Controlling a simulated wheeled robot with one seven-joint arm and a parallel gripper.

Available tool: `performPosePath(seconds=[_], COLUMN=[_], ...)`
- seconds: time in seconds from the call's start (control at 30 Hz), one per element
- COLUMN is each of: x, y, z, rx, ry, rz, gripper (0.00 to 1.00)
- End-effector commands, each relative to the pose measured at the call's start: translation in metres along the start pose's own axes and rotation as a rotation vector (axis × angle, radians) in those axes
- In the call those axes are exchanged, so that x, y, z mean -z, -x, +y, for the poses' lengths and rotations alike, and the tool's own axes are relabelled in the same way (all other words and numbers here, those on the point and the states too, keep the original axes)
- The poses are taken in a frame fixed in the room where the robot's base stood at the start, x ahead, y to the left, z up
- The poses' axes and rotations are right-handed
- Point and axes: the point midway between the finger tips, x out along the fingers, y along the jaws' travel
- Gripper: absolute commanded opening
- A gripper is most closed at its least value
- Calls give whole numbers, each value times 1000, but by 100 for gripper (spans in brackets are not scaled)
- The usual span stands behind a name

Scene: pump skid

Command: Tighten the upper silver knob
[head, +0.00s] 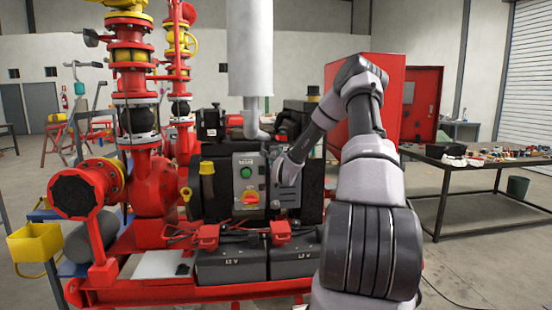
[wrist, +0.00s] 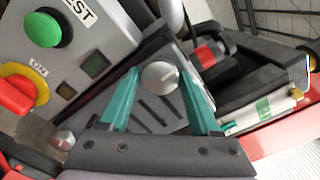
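The upper silver knob (wrist: 160,75) is a round metal disc with a pale index line, on a grey slotted panel in the wrist view. My gripper (wrist: 161,80) has two teal fingers spread wide, one on each side of this knob. A second silver knob (wrist: 62,140) shows at the lower left, partly hidden behind the gripper's dark palm. In the head view my arm's end covers the panel area, and the knobs are not clear.
Left of the knob is a grey control box (head: 248,180) with a green button (wrist: 44,29) and a red-yellow switch (wrist: 20,92). Black batteries (head: 232,264) sit below. Red pipes (head: 140,180) stand left. A cluttered table (head: 470,163) stands right.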

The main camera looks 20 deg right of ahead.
Motion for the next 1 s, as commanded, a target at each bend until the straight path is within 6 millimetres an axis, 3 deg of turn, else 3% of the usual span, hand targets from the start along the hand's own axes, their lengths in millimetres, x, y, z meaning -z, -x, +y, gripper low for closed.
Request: performPosePath(seconds=[0.03, 0.13, 0.17, 0.57, 1.0], x=[0, 0, 0, 0, -1], y=[0, 0, 0, 0, 0], z=[0, 0, 0, 0, 1], rx=[0, 0, 0, 0, -1], ry=[0, 0, 0, 89, 462], rz=[0, 0, 0, 0, -1], gripper=[40, 1, 0, 0, 0])
